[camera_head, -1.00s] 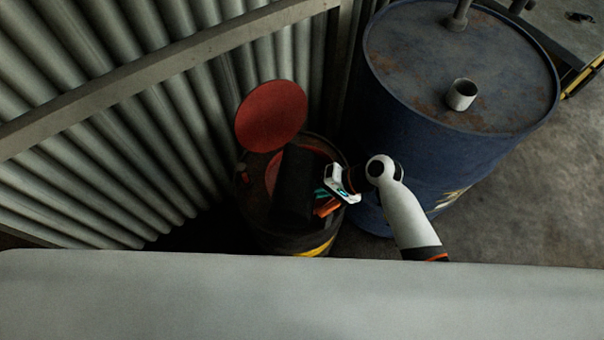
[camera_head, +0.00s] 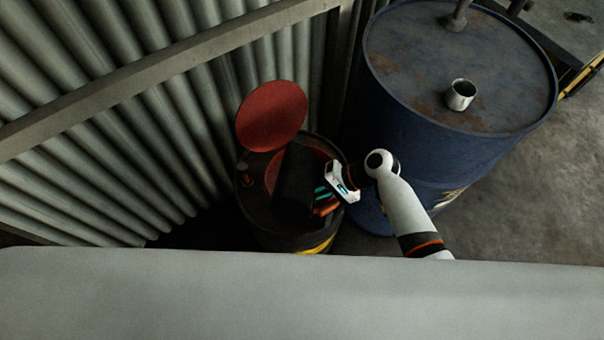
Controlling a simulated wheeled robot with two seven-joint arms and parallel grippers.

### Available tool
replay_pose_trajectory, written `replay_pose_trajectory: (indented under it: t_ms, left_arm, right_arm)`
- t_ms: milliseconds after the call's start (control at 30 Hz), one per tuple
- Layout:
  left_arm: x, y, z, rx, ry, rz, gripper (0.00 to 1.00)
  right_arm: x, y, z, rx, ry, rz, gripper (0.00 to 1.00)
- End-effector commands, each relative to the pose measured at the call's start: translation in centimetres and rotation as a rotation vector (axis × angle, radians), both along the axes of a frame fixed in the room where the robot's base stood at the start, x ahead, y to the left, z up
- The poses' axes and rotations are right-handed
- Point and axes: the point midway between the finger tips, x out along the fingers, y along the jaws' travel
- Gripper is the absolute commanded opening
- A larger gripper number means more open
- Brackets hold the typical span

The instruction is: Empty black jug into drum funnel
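The black jug (camera_head: 293,183) is tilted over the red funnel (camera_head: 318,158) on top of a small dark drum (camera_head: 258,215). The jug hides much of the funnel, and its mouth and any liquid cannot be made out. The funnel's round red lid (camera_head: 271,115) stands open behind. My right gripper (camera_head: 326,200) reaches in from the right with its orange-tipped fingers against the jug's right side. It appears closed on the jug, though the grip is partly hidden. My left gripper is not in view.
A large blue drum (camera_head: 412,130) stands close on the right, with a short metal pipe stub (camera_head: 461,95) on its top. A corrugated metal wall (camera_head: 120,150) is close on the left and behind. A pale grey surface spans the bottom. Concrete floor (camera_head: 520,205) is clear at right.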

Motion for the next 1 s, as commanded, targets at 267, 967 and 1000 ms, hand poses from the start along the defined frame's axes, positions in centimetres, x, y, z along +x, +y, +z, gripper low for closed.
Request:
replay_pose_trajectory:
  t_ms: [267, 967, 1000]
  left_arm:
    - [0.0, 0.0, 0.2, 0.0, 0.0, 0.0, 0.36]
    - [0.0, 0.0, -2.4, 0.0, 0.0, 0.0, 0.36]
    - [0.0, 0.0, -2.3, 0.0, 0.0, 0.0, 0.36]
  right_arm:
    - [0.1, 0.1, -0.4, 0.024, 0.171, 0.0, 0.0]
    - [0.6, 0.0, -1.5, 0.082, 0.622, -0.001, 0.0]
    - [0.5, 0.0, -1.3, 0.083, 0.642, 0.0, 0.0]
